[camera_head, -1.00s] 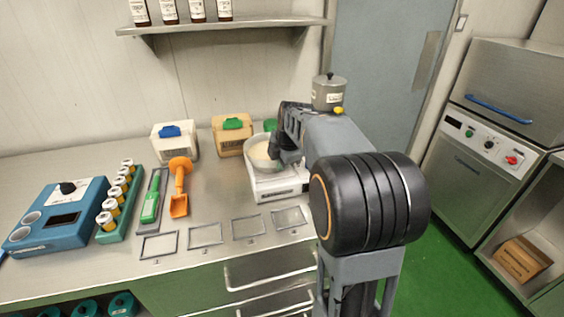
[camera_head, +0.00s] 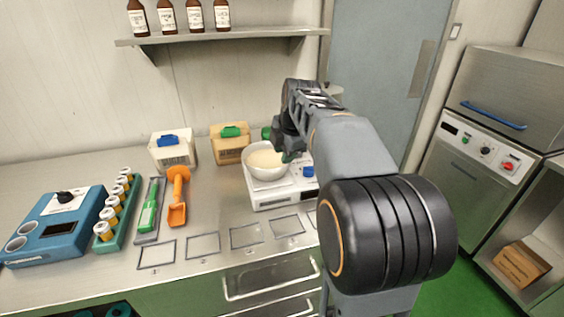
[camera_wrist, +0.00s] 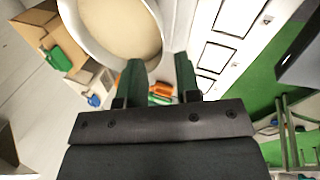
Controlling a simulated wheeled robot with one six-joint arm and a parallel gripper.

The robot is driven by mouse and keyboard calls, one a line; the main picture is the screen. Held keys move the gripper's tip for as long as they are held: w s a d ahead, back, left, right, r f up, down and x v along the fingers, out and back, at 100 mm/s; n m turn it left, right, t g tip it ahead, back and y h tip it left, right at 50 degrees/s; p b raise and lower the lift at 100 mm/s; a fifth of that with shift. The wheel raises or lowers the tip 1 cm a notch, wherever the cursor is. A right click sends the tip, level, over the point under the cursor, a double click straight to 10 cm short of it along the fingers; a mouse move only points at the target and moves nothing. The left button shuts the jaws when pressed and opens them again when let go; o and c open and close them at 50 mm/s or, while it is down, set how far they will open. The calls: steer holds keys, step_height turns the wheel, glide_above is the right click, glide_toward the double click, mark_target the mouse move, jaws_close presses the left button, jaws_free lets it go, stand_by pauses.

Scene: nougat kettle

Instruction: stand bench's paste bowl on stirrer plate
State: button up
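The paste bowl (camera_head: 265,164), pale with cream-coloured paste, sits upright on a low white device with a blue knob, which looks like the stirrer plate (camera_head: 274,200). The bowl is over the device's left part. My gripper (camera_head: 289,156) is just right of the bowl's rim. In the wrist view the bowl (camera_wrist: 113,30) lies beyond the fingertips, and the two green fingers of my gripper (camera_wrist: 158,72) stand apart with nothing between them. Whether the left finger still touches the rim, I cannot tell. My arm hides part of the device's right side.
A white tub with a blue lid (camera_head: 172,152) and a brown tub with a green lid (camera_head: 230,146) stand behind left. An orange scoop (camera_head: 177,197), a green tool (camera_head: 149,214) and a vial rack (camera_head: 118,212) lie left. Several outlined frames (camera_head: 203,244) mark the front bench.

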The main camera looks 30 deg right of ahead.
steer(key=s+a+f+m, duration=0.6)
steer(key=s+m, duration=0.2)
steer(key=m, duration=0.1)
steer(key=s+a+f+m, duration=0.6)
steer(key=s+m, duration=0.3)
steer(key=shift+a+f+g, duration=0.25)
steer(key=shift+f+g, duration=0.05)
steer(key=p+v, duration=0.2)
steer(key=w+p+v, duration=0.1)
steer(key=p+v, duration=0.1)
steer(key=shift+r, duration=0.55)
steer(key=shift+a, duration=0.1)
